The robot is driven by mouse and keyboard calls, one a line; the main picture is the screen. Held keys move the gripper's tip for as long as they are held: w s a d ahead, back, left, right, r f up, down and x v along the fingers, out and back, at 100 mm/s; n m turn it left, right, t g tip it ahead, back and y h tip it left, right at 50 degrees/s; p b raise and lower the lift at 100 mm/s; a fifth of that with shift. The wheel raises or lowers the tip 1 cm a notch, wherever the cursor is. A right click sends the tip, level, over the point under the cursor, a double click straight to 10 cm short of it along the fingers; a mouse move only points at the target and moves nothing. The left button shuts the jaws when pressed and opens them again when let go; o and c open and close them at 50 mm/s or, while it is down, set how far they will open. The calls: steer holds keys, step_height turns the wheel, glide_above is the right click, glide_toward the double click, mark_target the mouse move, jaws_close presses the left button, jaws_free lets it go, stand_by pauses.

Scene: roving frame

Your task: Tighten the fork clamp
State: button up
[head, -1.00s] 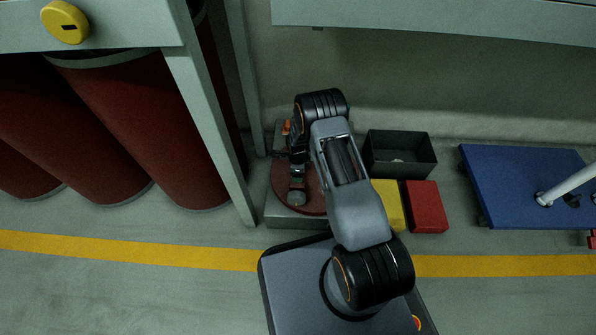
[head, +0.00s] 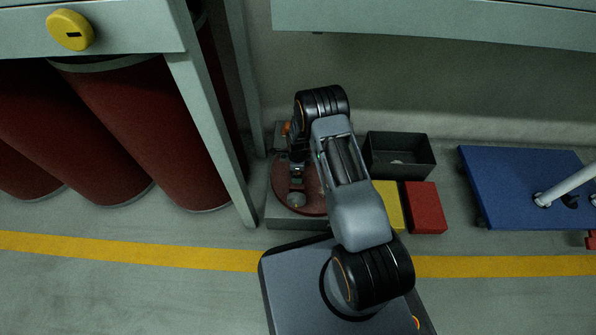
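A round dark-red plate (head: 318,203) lies on a grey block (head: 285,221) on the floor, left of my arm. A small rounded metallic piece (head: 296,200) sits near the plate's front edge. I cannot tell if it is part of the fork clamp, which I cannot make out clearly. My gripper (head: 297,180) points down over the plate, just behind the metallic piece. Its fingers are small and dark, so I cannot see whether they are open, shut or touching anything. My arm hides the plate's right side.
A black open box (head: 400,157), a yellow block (head: 388,204) and a red block (head: 426,208) are right of my arm. A blue platform (head: 510,180) is farther right. A frame post (head: 210,135) and dark-red cylinders (head: 145,130) stand left.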

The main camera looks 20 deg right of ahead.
step_height(320, 180, up, 12)
steer(key=p, duration=0.4)
steer(key=shift+f, duration=0.25)
steer(key=shift+s+d, duration=0.1)
